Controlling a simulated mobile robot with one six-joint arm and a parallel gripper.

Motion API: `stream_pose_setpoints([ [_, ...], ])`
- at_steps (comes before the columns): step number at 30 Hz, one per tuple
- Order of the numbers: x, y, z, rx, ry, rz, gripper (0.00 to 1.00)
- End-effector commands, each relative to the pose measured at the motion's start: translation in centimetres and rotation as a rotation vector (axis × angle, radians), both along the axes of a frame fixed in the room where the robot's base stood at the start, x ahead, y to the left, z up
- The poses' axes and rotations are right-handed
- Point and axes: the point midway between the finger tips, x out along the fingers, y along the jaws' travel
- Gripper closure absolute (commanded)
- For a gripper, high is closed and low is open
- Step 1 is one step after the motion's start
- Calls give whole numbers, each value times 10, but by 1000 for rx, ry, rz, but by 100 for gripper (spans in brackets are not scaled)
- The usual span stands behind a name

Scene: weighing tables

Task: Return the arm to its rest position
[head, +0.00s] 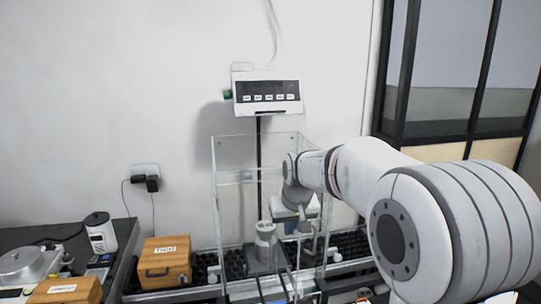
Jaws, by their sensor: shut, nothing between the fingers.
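My arm reaches in from the right of the head view and ends near the clear glass case (215,200) at the middle. Its wrist bends downward there. My gripper (304,226) hangs low below the wrist, small and partly lost among the case's edges and the parts behind. It is shut with nothing held. I cannot tell whether it is inside the case or in front of it.
A display box (267,97) stands on a post behind the case. A wooden box (165,263), a second wooden box (74,291) and a white container (100,232) stand at the left. A dark-framed window (398,70) is at the right.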

Motion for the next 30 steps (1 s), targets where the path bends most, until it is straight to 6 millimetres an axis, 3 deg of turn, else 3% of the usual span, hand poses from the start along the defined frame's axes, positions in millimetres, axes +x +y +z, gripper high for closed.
stream_pose_setpoints([
  [8,-62,-32,-12,-4,18,-49,100],
  [14,-145,-65,-41,-8,45,-111,100],
  [18,-209,-85,-72,-11,66,-159,100],
  [21,-246,-94,-93,-13,81,-186,100],
  [25,-277,-100,-112,-14,94,-210,100],
  [30,-292,-102,-121,-14,102,-220,100],
])
